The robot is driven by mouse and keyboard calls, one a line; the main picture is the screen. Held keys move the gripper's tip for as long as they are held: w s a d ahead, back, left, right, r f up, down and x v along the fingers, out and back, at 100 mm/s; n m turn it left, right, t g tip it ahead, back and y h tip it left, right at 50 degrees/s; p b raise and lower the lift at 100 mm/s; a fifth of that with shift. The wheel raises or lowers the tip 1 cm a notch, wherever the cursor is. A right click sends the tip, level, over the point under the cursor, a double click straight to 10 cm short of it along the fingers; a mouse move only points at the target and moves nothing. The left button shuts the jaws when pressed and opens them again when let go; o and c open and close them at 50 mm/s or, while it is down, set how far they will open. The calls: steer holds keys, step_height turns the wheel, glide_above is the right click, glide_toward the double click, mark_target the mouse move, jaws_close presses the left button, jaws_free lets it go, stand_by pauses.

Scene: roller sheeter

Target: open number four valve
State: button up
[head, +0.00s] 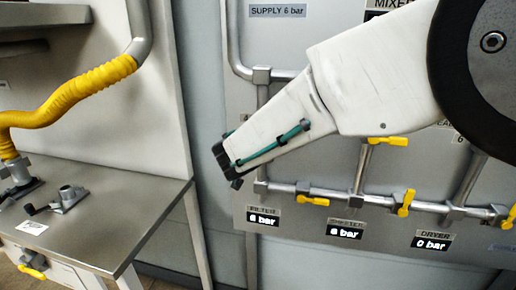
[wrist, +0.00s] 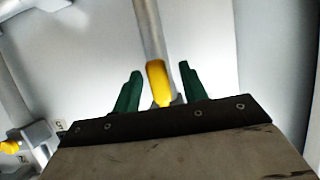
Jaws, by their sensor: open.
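In the wrist view, my gripper (wrist: 156,72) is open. Its two green fingers stand on either side of a yellow valve handle (wrist: 158,84) on a pale vertical pipe (wrist: 149,28), with a gap visible on each side. I cannot read a number on this valve, so I cannot tell whether it is number four. In the head view, several yellow valve handles show on the panel pipes, one at the upper branch (head: 388,141) and one below (head: 405,202). My arm crosses in front of the panel and hides part of it.
A small tag reading 5 (wrist: 60,125) and another yellow handle (wrist: 10,147) show at left in the wrist view. The grey panel (head: 300,255) carries pressure displays, including a dryer display (head: 431,244) reading 0 bar. A metal table (head: 110,215) and yellow hose (head: 75,95) stand at left.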

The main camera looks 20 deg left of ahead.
steer(key=v, duration=0.7)
steer(key=shift+f, duration=0.1)
